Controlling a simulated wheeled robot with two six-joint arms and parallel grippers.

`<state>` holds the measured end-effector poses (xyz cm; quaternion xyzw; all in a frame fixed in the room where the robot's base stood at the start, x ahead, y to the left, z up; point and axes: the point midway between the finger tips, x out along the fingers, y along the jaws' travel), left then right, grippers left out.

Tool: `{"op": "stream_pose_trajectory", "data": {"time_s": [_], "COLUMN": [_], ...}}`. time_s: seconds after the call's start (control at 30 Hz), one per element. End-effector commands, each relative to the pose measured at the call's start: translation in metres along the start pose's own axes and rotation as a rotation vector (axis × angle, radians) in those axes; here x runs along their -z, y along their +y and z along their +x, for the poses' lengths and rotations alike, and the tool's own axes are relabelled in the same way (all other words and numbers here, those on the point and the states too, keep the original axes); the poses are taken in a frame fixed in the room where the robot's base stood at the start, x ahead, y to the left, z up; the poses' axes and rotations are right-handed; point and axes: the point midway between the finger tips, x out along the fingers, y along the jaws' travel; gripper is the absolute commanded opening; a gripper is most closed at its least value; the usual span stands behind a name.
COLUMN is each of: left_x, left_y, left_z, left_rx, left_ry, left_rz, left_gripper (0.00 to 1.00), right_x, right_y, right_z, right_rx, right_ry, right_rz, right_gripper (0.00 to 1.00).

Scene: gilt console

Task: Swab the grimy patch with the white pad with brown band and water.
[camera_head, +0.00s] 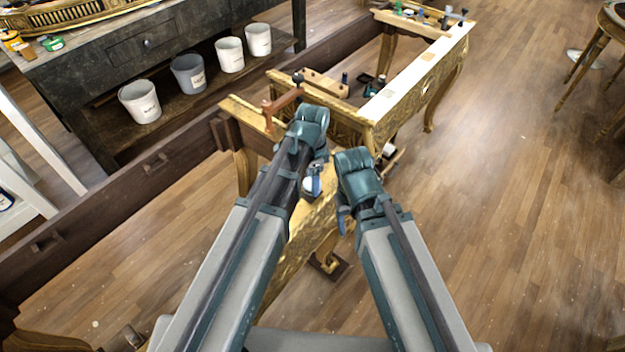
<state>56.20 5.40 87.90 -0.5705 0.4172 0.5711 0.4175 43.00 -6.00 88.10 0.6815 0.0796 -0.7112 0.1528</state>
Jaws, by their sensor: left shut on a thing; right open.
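The gilt console (408,92) stands in the middle, with carved gold sides and a pale top strip. My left gripper (317,180) points down over the near gilt part. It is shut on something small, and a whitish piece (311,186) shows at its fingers. I cannot tell whether this is the white pad, and no brown band is distinct. My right gripper (344,219) is open, just right of and below the left one, with no object visible in it. The grimy patch cannot be made out; my arms hide part of the gilt surface. Water cannot be identified.
A dark bench (150,45) at the upper left has several labelled buckets on its lower shelf, including a grey one (188,73). A reddish clamp (281,108) stands close beyond my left gripper. Small bottles and tools lie around the console.

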Motion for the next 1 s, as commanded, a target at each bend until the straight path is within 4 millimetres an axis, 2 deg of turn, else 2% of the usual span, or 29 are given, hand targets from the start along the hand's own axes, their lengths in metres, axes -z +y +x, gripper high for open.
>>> {"op": "stream_pose_trajectory", "data": {"time_s": [0.03,0.4,0.83,1.0], "left_x": [0.000,0.000,0.000,0.000], "left_y": [0.000,0.000,0.000,0.000], "left_z": [-0.011,-0.046,-0.049,-0.060], "left_rx": [0.000,0.000,0.000,0.000], "left_ry": [0.000,0.000,0.000,0.000], "left_rz": [0.000,0.000,0.000,0.000], "left_gripper": [0.20,0.20,0.20,0.20], "right_x": [-0.001,-0.003,-0.003,-0.004], "right_y": [0.001,0.004,0.005,0.006], "right_z": [-0.011,-0.045,-0.049,-0.059], "right_rx": [0.000,0.000,0.000,0.000], "right_ry": [0.000,0.000,0.000,0.000], "right_rz": [0.000,0.000,0.000,0.000], "right_gripper": [0.62,0.62,0.62,0.62]}}
